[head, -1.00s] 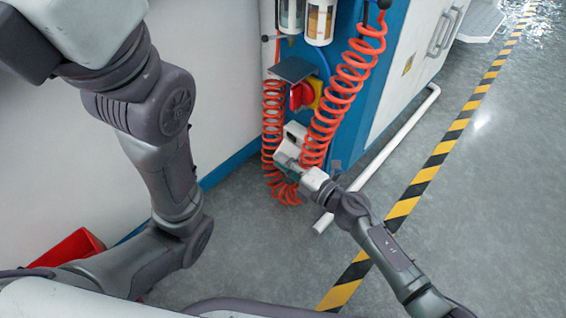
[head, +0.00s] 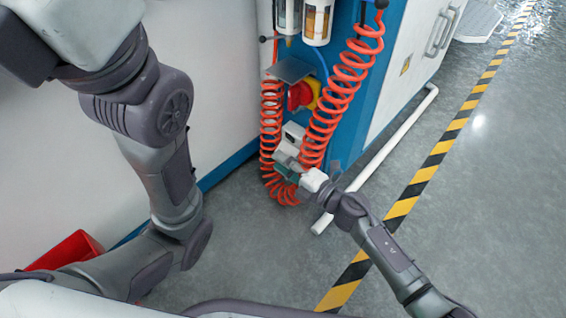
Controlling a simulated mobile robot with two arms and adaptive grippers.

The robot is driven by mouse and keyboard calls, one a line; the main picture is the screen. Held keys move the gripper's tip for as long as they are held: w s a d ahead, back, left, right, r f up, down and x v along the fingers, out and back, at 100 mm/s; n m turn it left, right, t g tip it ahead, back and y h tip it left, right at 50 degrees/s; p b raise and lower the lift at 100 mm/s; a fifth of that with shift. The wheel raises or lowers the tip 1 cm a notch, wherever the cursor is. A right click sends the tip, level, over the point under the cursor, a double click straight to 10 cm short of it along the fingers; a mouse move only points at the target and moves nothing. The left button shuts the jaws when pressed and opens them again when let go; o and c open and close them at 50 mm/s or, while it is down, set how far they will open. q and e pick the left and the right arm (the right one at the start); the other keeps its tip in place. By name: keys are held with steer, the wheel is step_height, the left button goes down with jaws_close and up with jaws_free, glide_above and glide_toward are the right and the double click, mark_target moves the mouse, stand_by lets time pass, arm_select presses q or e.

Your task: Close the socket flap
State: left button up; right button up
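A small pale box with a dark opening (head: 293,134) sits low on the blue end of the machine, between the orange coiled hoses. I cannot make out a socket flap on it for certain. A grey plate (head: 290,69) juts out above the red knob; I cannot tell whether it is the flap. My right gripper (head: 287,163) is at the lower edge of the pale box, close to or touching it. Its fingers are small and partly lost against the box and hoses, so their opening is unclear. My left arm fills the left side; its gripper is not in view.
Orange coiled hoses (head: 354,67) hang on both sides of the box and loop below it. A red knob on yellow (head: 300,95) is above. A white pipe (head: 385,152) runs along the floor at right. A red bin (head: 70,250) stands lower left.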

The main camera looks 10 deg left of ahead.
steer(key=v, duration=1.2)
